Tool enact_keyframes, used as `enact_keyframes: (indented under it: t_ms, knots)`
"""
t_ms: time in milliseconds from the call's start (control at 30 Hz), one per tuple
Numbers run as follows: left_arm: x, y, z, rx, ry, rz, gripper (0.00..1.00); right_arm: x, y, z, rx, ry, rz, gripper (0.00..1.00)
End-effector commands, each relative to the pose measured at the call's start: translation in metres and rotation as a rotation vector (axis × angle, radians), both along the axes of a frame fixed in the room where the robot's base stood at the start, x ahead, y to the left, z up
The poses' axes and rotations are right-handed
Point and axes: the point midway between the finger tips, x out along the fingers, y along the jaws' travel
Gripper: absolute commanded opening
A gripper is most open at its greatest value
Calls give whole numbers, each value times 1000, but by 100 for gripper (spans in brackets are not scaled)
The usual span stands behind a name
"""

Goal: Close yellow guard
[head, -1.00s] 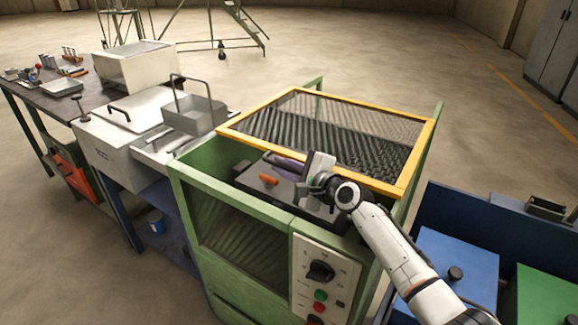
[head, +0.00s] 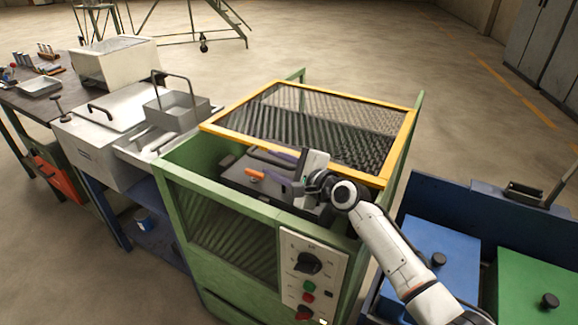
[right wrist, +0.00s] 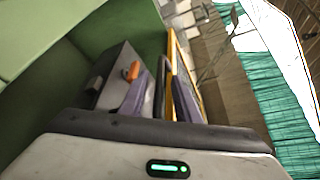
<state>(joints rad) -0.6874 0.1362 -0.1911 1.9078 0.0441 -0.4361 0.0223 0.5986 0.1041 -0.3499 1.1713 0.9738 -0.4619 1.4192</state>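The yellow guard (head: 240,137) is a yellow-framed mesh panel lying nearly flat over the back of the green machine's top. Its front bar runs just behind my right gripper (head: 268,164). In the right wrist view the yellow frame (right wrist: 183,88) stands close beside the fingers. The two purple fingers of my right gripper (right wrist: 161,92) are apart, with a dark bar (right wrist: 161,76) showing between them. I cannot tell whether the fingers touch the bar. My left gripper is in neither view.
The green machine (head: 170,178) has a dark grey block with an orange handle (head: 255,175) in its front opening. A control panel (head: 310,270) is on its front. A white bench unit (head: 90,150) stands left, blue and green lidded bins (head: 435,255) right.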

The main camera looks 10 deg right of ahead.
Motion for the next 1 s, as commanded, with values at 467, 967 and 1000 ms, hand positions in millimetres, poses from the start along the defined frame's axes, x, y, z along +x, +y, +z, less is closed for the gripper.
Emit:
enact_keyframes:
  t_ms: [467, 967, 1000]
  knots:
    - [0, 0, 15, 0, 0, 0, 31, -57, -38, 14, -2, 1, -1, 29]
    - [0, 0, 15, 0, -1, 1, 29, -59, -42, 21, -25, -43, -10, 29]
    - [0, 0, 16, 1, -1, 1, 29, -59, -45, 26, -47, -77, -19, 29]
